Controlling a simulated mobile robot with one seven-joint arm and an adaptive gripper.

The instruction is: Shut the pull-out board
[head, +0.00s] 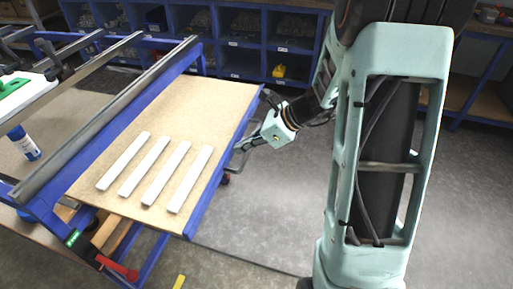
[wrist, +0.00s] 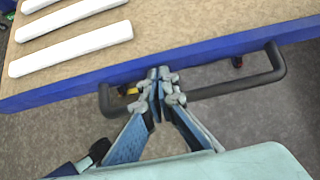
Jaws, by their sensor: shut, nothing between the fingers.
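The pull-out board (head: 205,110) is a tan wooden panel with a blue front edge, extended from a blue frame in the head view. Its blue edge (wrist: 200,55) crosses the wrist view. A dark bar handle (wrist: 225,88) is fixed along that edge. My gripper (wrist: 158,78) is shut with its fingertips together at the handle, close to the blue edge. Nothing shows between the fingers. I cannot tell whether the fingertips touch the handle or the edge. In the head view my gripper (head: 243,146) is beside the board's right edge, partly hidden.
Several white strips (head: 145,172) lie on the board. A metal rail (head: 110,115) runs along its left side. Blue shelving (head: 235,40) with bins stands behind. A red clamp handle (head: 118,268) sticks out at the lower left. Grey floor (head: 270,205) right of the board is clear.

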